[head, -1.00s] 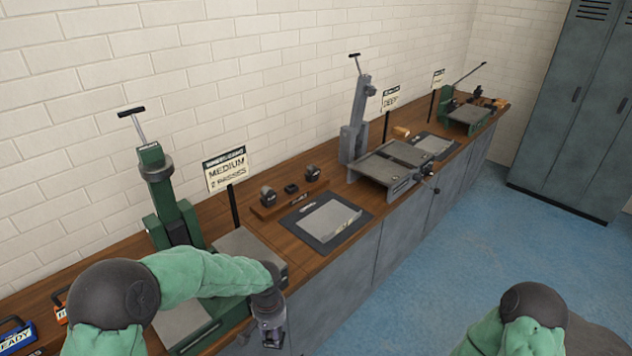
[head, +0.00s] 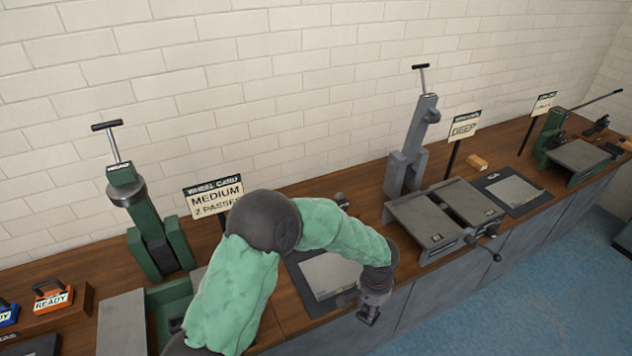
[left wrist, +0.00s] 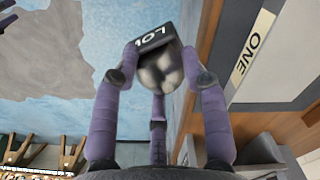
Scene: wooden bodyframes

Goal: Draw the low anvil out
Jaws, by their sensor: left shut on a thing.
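My left gripper (head: 368,313) is shut on the low anvil, a rounded pale metal piece (left wrist: 160,70) with a black label reading LO and a cut-off letter in the left wrist view. The fingers close around its sides, and it hangs over the blue floor beside the bench front. In the head view the anvil is small and dark at the gripper's tip. The green wheel machine (head: 150,225) stands at the left, behind my left arm; its lower part is partly hidden. My right gripper is not in view.
A MEDIUM, 2 PASSES card (head: 215,197) stands behind my arm. A dark mat with a grey sheet (head: 328,272) lies close to the gripper, beneath my forearm. A grey machine (head: 440,215) with a protruding crank stands to the right. Blue floor lies in front.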

